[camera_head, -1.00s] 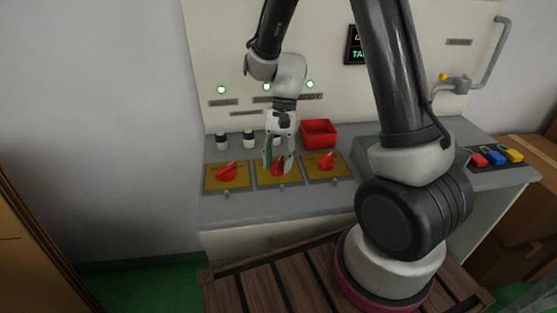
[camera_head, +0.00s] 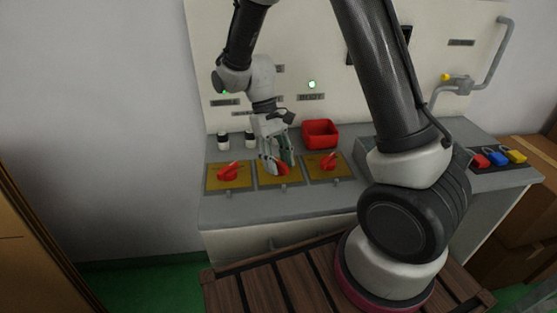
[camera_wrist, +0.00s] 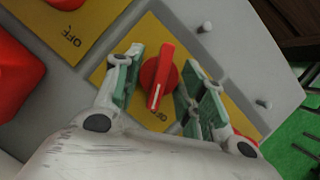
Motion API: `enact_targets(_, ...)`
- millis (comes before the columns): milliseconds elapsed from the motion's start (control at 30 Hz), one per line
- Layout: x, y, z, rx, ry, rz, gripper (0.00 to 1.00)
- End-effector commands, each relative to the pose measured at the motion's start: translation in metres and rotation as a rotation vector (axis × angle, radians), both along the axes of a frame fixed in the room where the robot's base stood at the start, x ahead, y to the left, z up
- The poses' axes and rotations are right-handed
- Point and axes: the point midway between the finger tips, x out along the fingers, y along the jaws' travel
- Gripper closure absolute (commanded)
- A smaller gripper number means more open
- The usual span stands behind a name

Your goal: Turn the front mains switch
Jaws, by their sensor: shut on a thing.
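Three red rotary switches on yellow plates stand in a row on the grey console. My gripper (camera_head: 279,166) is at the middle red switch (camera_head: 284,170), its fingers reaching down around the knob and partly hiding it. In the wrist view my gripper (camera_wrist: 163,60) has its green-padded fingers on either side of the red knob (camera_wrist: 158,78), shut on it. The knob's white pointer line shows along its bar. The left switch (camera_head: 229,173) and the right switch (camera_head: 330,162) stand clear of the fingers.
A red bin (camera_head: 320,133) stands behind the right switch. Two black-and-white knobs (camera_head: 236,139) stand behind the left switch. Red, blue and yellow padlock-like items (camera_head: 497,158) lie at the right. The upright back panel carries a lit green lamp (camera_head: 312,84).

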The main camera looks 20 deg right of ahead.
Motion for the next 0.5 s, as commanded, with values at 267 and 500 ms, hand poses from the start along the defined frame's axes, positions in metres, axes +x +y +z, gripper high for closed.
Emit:
enact_targets(267, -0.0009, 0.0011, 0.0, 0.0, 0.0, 0.186, 0.83)
enact_targets(500, -0.0007, 0.0015, 0.0, 0.0, -0.001, 0.277, 0.83)
